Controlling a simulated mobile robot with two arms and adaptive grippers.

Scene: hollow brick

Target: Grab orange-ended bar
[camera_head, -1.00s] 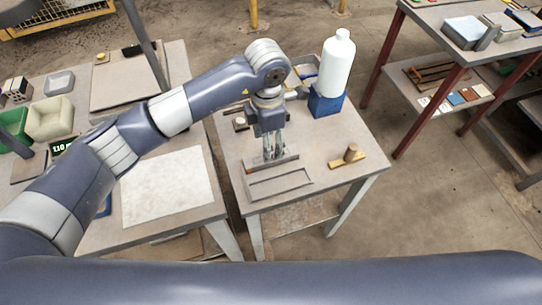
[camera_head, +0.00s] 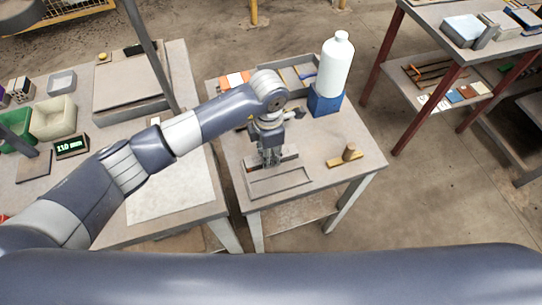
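A grey bar (camera_head: 286,159) lies at the far side of a shallow rectangular tray (camera_head: 280,191) on the small table. Its left end shows little clear orange now. My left gripper (camera_head: 269,163) points down at the bar, with its fingertips close to the bar's middle. The fingers are small and partly merged with the bar, so I cannot tell whether they are closed on it. My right gripper is not in view.
A white bottle (camera_head: 336,66) stands on a blue block (camera_head: 325,100) behind right of the gripper. A wooden piece with an upright peg (camera_head: 348,155) lies right of the tray. An orange-and-white item (camera_head: 235,80) lies behind my forearm. A grey bin (camera_head: 299,77) is at the back.

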